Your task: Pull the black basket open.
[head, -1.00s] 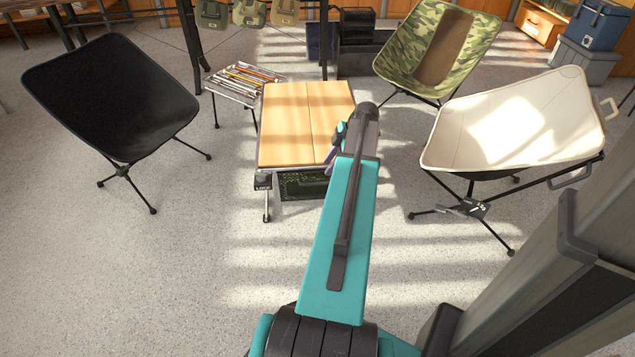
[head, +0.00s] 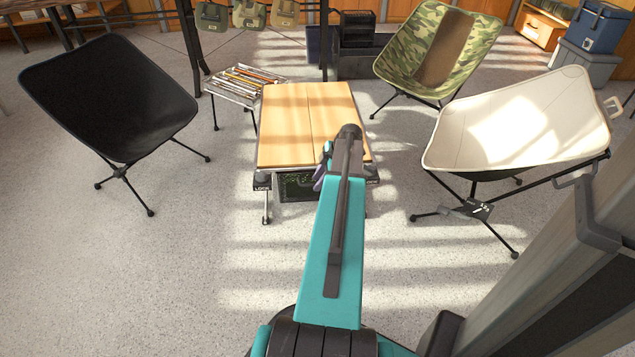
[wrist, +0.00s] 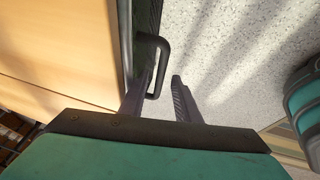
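The black basket (head: 297,187) hangs under the wooden-topped table (head: 305,112), its dark mesh front partly hidden by my arm in the head view. In the wrist view, the basket's dark side (wrist: 147,18) runs along the table edge, and a black loop handle (wrist: 165,62) sticks out from it. My gripper (wrist: 162,78) is open. Its fingers lie on either side of the handle's outer bar, the left one overlapping the loop's opening. A gap shows beside the right finger; I cannot tell whether either finger touches. In the head view the gripper (head: 321,177) is mostly hidden by the arm.
A black chair (head: 110,95) stands left, a cream chair (head: 520,125) right and a camouflage chair (head: 430,50) behind. A small slatted table (head: 245,86) adjoins the wooden one at back left. The floor (head: 190,270) in front is clear.

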